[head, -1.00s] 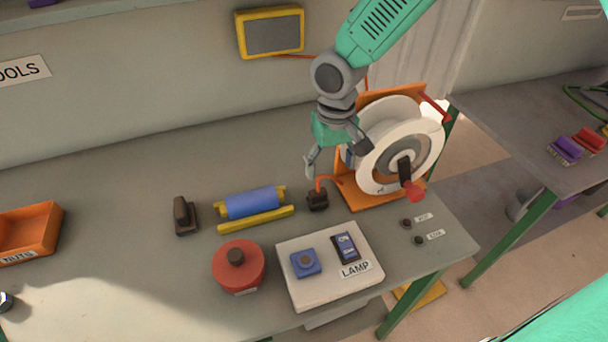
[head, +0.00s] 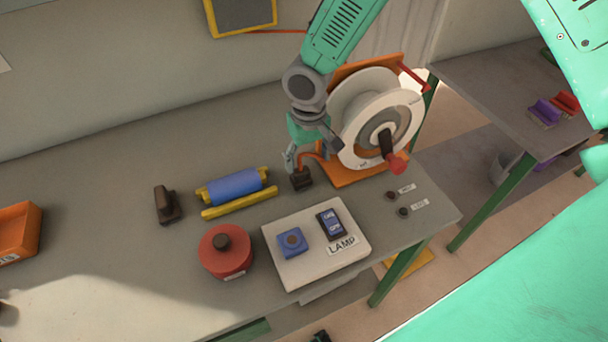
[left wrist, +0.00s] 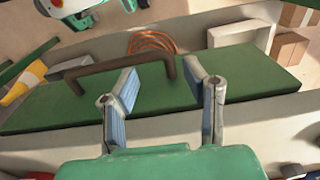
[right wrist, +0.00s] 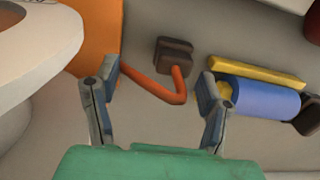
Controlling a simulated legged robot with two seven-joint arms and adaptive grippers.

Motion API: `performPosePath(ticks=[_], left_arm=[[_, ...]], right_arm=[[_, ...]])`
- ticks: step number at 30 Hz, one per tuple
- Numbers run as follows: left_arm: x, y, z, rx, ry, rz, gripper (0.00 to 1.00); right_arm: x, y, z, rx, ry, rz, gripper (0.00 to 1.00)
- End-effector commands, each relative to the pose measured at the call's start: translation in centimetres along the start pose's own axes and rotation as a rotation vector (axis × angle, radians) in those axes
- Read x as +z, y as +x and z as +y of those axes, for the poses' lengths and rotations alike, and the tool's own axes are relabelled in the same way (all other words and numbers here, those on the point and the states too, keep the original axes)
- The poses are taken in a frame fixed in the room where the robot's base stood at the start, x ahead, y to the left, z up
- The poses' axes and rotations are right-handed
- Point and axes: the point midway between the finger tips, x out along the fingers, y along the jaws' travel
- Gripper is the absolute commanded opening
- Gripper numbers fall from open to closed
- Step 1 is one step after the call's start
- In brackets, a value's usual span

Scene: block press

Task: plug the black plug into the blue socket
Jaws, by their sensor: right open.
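The black plug (head: 301,179) stands on the bench left of the cable reel, with an orange cable (head: 313,160) running from it to the reel. It also shows in the right wrist view (right wrist: 174,55), beyond the fingertips. My right gripper (head: 308,153) is open and empty, just above and behind the plug; I see no contact. In the right wrist view (right wrist: 158,82) the cable crosses between the fingers. The blue socket (head: 292,242) is on the white LAMP panel (head: 275,262), with nothing in it. My left gripper (left wrist: 161,78) is open and empty in its wrist view.
The cable reel (head: 405,118) stands right of the plug. A blue roller (head: 235,186) on a yellow holder, a dark block (head: 165,205) and a red round part (head: 226,258) are left. A switch (head: 331,224) is beside the socket. A green lid (left wrist: 60,108) with a brown handle is under my left gripper.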

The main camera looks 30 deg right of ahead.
Motion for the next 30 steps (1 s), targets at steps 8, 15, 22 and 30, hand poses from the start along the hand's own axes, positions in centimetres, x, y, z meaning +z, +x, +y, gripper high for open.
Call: performPosePath(ticks=[8, 15, 22, 30], left_arm=[[0.0, -0.1, 0.0, 0.0, -0.001, 0.0, 0.4], [0.0, -0.1, -0.1, -0.001, -0.001, 0.0, 0.4], [-0.1, -1.0, 0.0, 0.0, -0.001, 0.0, 0.4], [-0.1, -1.1, 0.0, 0.0, 0.0, 0.0, 0.4]], right_arm=[[0.1, 1.5, -0.6, 0.005, -0.002, 0.003, 0.66], [0.0, 1.8, -0.1, 0.0, -0.002, 0.001, 0.66], [-0.2, 4.6, -0.3, -0.004, -0.001, -0.003, 0.66], [-0.2, 6.8, -0.8, 0.002, -0.002, 0.001, 0.66]])
